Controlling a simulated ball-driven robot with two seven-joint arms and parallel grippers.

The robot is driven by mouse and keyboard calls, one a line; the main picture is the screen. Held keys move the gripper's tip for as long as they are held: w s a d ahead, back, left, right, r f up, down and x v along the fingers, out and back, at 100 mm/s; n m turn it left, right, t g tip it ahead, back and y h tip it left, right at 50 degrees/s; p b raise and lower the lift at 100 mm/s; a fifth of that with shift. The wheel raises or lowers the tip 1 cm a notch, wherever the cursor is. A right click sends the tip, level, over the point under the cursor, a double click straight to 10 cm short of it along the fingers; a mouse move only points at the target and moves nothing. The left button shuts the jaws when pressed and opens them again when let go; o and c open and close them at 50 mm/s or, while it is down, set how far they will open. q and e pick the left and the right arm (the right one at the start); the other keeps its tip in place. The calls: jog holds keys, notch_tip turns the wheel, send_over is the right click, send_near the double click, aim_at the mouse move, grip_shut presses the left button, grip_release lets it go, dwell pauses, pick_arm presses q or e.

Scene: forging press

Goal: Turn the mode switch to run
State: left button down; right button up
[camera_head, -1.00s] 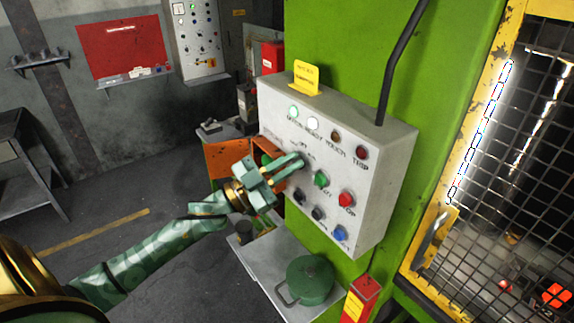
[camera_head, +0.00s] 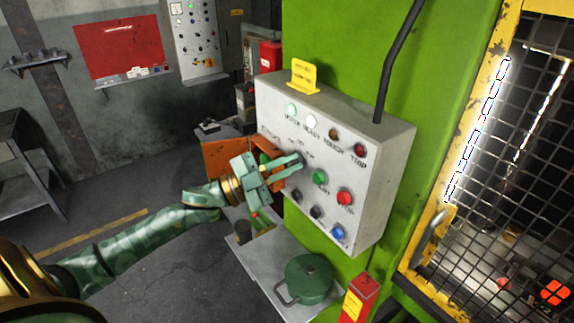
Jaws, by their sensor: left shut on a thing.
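The light grey control box (camera_head: 385,150) is mounted on the green press body, with its sloped front facing me. My left gripper (camera_head: 297,163) reaches in from the left, with its fingertips against the left part of the panel. It is shut on the mode switch, whose knob is mostly hidden between the fingers; small position labels show just above and to the right of the fingertips. I cannot read the switch's pointer. My right gripper is not in view.
Close to the fingers are a green button (camera_head: 320,177), a red button (camera_head: 344,198), dark knobs and a blue button (camera_head: 337,232). Lamps line the panel top. Below is a shelf (camera_head: 262,262) with a green lidded pot (camera_head: 309,279). A mesh guard (camera_head: 500,170) stands right.

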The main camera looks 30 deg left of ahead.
pick_arm(q)
jog(key=shift+f, duration=0.5)
jog(key=c, duration=1.5)
grip_release()
jog(key=shift+w+a+r, duration=0.15)
jog(key=shift+w+a, duration=0.05)
jog(key=shift+w, duration=0.05)
jog(key=b+v, duration=0.4)
jog(key=v, duration=1.2)
jog(key=shift+s, duration=0.25)
